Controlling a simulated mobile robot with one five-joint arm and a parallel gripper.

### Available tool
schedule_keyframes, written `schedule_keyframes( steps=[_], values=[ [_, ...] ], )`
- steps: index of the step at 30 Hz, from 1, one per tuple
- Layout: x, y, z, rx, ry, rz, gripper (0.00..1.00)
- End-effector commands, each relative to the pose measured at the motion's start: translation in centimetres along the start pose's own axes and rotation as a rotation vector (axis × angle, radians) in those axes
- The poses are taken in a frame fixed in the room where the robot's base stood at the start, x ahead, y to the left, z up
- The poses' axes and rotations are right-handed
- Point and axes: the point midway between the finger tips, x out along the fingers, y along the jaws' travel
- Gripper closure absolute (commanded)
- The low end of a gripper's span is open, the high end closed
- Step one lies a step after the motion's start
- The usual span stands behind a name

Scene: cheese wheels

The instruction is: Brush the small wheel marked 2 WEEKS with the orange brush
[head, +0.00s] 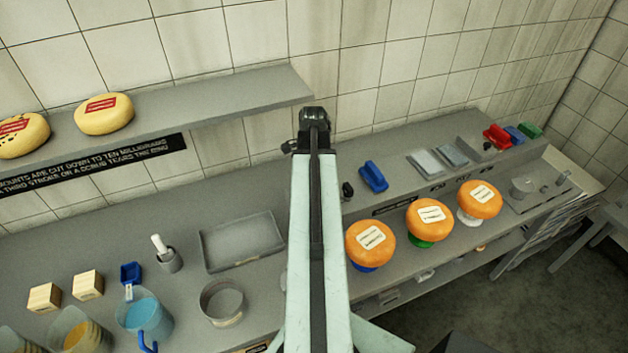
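Three orange cheese wheels stand in a row on the right part of the counter. The left wheel (370,243) is on a blue stand, the middle wheel (430,219) on a green stand and the right wheel (480,199) on a white stand. Each has a white label too small to read, so I cannot tell which is marked 2 WEEKS. I see no clearly orange brush. My pale arm rises through the middle of the view to a dark joint. My gripper's fingers do not show, and the arm hides part of the counter.
A blue block-like object (373,176) lies behind the wheels. Red (497,137), blue (515,135) and green (530,130) items sit at the back right. A grey tray (240,218), a round tin (222,318) and a blue jug (146,318) stand left. A shelf (230,100) overhangs the counter.

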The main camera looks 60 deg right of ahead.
Motion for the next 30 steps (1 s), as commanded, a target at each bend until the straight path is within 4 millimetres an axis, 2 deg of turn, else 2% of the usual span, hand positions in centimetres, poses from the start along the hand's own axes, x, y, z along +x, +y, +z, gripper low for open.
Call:
schedule_keyframes(
  steps=[30],
  values=[
    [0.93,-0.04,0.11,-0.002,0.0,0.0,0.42]
  ],
)
